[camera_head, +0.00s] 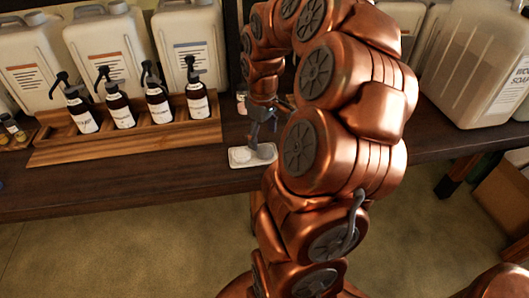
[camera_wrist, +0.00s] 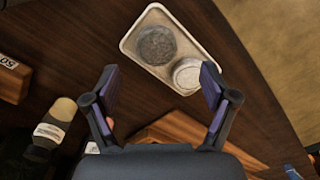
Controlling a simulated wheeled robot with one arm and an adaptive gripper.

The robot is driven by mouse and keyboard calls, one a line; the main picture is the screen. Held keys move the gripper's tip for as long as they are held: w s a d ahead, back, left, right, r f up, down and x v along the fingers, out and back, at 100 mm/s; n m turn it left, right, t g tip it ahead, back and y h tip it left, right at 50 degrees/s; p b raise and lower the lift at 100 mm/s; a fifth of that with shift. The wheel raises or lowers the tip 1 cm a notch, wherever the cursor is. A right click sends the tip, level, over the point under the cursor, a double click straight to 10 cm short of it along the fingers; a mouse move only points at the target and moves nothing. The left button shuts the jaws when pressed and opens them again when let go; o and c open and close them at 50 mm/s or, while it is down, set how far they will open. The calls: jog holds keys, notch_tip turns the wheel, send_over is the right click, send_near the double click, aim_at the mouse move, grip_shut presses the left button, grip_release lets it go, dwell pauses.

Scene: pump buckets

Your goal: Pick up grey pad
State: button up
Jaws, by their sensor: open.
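The grey pad (camera_wrist: 156,44) is a round, dark grey disc lying on a small pale tray (camera_wrist: 129,45). A smaller whitish round thing (camera_wrist: 187,74) lies beside it on the same tray. In the head view the tray (camera_head: 236,163) sits near the front edge of the dark counter, and the grey pad (camera_head: 266,151) shows at its right, partly behind my arm. My gripper (camera_wrist: 160,78) is open with nothing between its fingers. In the head view my gripper (camera_head: 262,128) points down above the tray, with its fingertips hard to make out.
A wooden rack (camera_head: 135,143) with several dark pump bottles stands left of the tray. Large white jugs (camera_head: 110,50) line the back. More jugs (camera_head: 470,60) stand at the right. The dark counter (camera_head: 120,183) is clear along its front left edge.

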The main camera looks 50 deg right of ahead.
aim_at(265, 150)
jog(key=f, duration=0.5)
jog(key=shift+s+d, duration=0.15)
jog(key=shift+d, duration=0.05)
jog(key=c, duration=0.8)
